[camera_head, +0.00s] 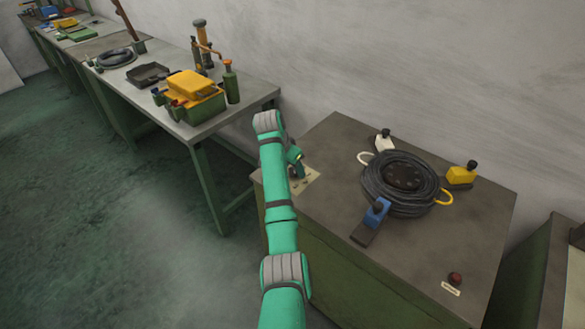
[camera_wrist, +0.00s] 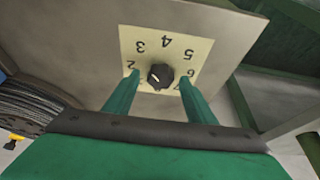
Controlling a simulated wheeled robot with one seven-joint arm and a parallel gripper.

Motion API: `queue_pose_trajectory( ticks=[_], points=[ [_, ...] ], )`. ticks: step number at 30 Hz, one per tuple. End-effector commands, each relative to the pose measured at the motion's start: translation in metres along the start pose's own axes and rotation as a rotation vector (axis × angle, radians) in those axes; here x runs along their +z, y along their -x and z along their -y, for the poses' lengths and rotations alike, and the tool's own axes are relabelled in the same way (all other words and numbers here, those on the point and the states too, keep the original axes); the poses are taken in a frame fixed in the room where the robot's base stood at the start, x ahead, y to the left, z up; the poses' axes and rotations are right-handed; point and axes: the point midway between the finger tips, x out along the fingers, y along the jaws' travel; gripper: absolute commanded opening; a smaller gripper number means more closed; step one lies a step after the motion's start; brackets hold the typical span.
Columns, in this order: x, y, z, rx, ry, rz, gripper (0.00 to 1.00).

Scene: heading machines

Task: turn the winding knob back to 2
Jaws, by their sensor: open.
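The winding knob (camera_wrist: 160,76) is a small black knob with a light pointer mark, in the middle of a cream dial plate (camera_wrist: 187,38). The numerals 2 to 7 show around it, upside down in the wrist view; the left finger covers part of the plate near 2. The mark sits on the knob's left side, on the side of the 2; its exact reading is hard to tell. My gripper (camera_wrist: 159,78) is open, with one green finger on each side of the knob. Contact cannot be told. In the head view the plate (camera_head: 309,184) is partly hidden by my arm.
The plate lies on a brown-topped cabinet (camera_head: 335,250). To its right are a black cable coil (camera_head: 400,184), a blue clamp (camera_head: 376,212), a yellow block (camera_head: 461,174) and a red button (camera_head: 455,279). A grey bench (camera_head: 255,88) with tools stands at the left.

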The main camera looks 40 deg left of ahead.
Motion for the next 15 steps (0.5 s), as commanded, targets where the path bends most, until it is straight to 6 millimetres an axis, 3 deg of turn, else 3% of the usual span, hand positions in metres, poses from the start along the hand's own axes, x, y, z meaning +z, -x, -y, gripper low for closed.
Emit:
queue_pose_trajectory(
  ticks=[11, 15],
  points=[
    [0.0003, -0.0056, 0.0007, -0.001, 0.001, -0.001, 0.5],
    [0.0004, -0.0055, 0.0008, -0.001, 0.001, -0.001, 0.19]
  ],
)
